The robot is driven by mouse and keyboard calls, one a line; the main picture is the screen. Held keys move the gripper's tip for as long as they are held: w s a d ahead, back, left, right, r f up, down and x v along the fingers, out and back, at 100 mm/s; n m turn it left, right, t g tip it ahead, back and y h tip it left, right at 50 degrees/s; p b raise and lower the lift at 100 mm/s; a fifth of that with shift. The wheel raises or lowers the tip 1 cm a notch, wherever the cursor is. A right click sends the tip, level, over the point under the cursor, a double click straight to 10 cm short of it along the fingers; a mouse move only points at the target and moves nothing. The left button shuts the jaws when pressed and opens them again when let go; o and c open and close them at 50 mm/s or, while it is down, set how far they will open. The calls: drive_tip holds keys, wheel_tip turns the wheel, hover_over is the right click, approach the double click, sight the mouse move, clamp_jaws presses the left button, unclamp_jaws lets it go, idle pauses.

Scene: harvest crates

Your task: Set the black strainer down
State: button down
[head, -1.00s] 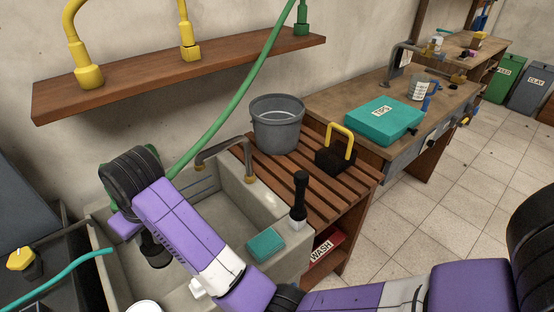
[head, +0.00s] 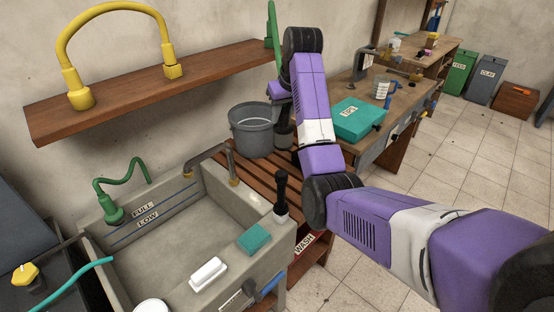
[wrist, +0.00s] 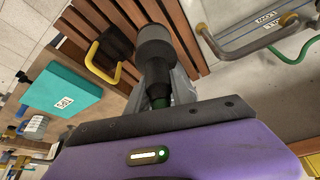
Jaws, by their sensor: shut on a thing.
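The black strainer, a dark grey and black cylinder (wrist: 156,45) with a narrower neck and a bit of green at its base, is held between the fingers of my gripper (wrist: 160,88) in the wrist view. In the head view the strainer (head: 284,137) hangs below my gripper (head: 282,108), over the slatted wooden rack (head: 257,184), just right of the grey bucket. My arm hides part of the rack there. I cannot tell whether the strainer touches the slats.
The grey bucket (head: 252,128) stands on the rack. A black block with a yellow handle (wrist: 108,50) is beside the strainer. A teal box (head: 358,120) lies on the workbench. The stone sink (head: 165,250) is at left, with a green hose (head: 122,188). The front slats look clear.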

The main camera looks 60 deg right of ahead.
drive_tip(key=shift+s+d+r, duration=0.45)
drive_tip(key=shift+s+d, duration=0.15)
drive_tip(key=shift+d, duration=0.1)
drive_tip(key=shift+s+d, duration=0.2)
drive_tip(key=shift+s, duration=0.05)
wheel_tip(320, 180, down, 20)
drive_tip(key=p, duration=0.2)
drive_tip(key=c, duration=1.1)
unclamp_jaws()
